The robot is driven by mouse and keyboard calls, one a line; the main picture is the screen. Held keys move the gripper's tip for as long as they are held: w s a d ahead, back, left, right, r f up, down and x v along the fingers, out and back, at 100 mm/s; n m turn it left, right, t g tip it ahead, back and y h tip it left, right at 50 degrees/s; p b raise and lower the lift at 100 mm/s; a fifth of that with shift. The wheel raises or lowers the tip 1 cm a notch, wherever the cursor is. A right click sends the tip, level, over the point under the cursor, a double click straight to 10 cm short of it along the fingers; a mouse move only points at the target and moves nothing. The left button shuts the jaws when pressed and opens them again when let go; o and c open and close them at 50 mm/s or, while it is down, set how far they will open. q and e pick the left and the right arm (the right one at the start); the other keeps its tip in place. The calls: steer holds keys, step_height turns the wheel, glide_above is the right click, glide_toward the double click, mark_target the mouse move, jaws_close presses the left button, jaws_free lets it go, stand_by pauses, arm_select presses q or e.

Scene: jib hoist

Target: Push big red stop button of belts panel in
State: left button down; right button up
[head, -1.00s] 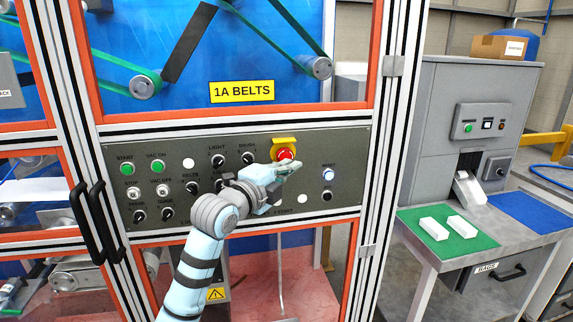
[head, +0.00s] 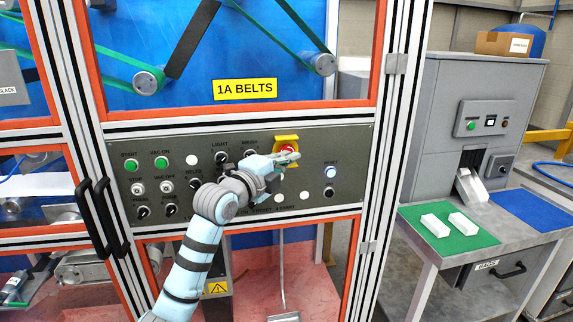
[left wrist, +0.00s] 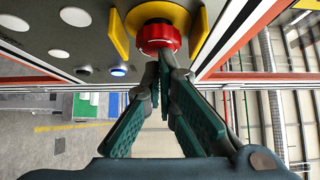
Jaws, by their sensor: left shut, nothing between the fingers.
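The big red stop button (head: 286,149) sits in a yellow guard (head: 287,139) on the grey control panel (head: 330,150) below the "1A BELTS" sign (head: 245,89). In the head view my left gripper (head: 290,157) overlaps the button's lower part. In the left wrist view the red button (left wrist: 158,38) stands out from the panel between the yellow guard's sides. My left gripper (left wrist: 165,57) is shut and empty, its tips at the button's near edge. I cannot tell whether they touch it. My right gripper is not in view.
The panel's other buttons and knobs surround my arm, including a lit reset button (head: 330,172) to the right. Black door handles (head: 98,220) stand out at the left. A bench with a green mat (head: 425,240) stands to the right.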

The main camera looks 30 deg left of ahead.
arm_select(q)
steer(key=s+d, duration=0.1)
steer(key=s, duration=1.2)
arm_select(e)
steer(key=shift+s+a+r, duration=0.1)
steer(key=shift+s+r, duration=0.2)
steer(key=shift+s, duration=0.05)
arm_select(q)
steer(key=shift+s+d+p, duration=0.1)
steer(key=shift+s+p, duration=0.05)
steer(key=shift+p, duration=0.15)
